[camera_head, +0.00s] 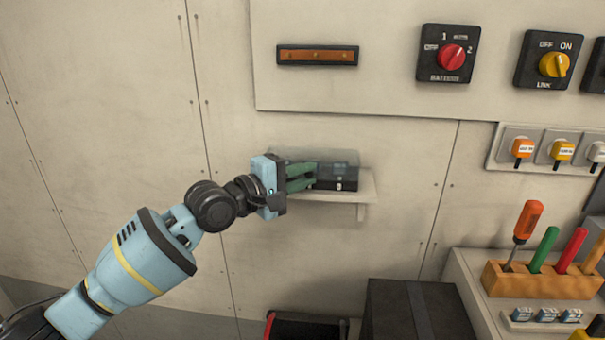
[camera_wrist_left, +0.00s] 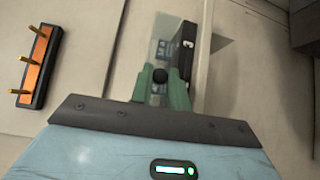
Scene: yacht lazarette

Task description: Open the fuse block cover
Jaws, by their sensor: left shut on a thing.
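The fuse block (camera_head: 340,178) is a dark box on a small wall shelf in the head view. It also shows in the left wrist view (camera_wrist_left: 187,48), with blue-marked fuses beside it. Its clear cover (camera_head: 335,156) is a see-through panel showing above and behind the block; its exact angle is hard to tell. It also shows in the left wrist view (camera_wrist_left: 166,28). My left gripper (camera_head: 311,175) reaches in from the left, its green fingers shut on a round black knob (camera_wrist_left: 160,75) that appears to belong to the cover. The fingers partly hide the block. My right gripper is out of view.
The pale shelf (camera_head: 367,187) juts from the wall. An orange bus bar (camera_head: 318,55) and rotary switches (camera_head: 453,57) are on the panel above. A tool rack (camera_head: 530,281) stands at lower right, and a dark box (camera_head: 400,310) below the shelf.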

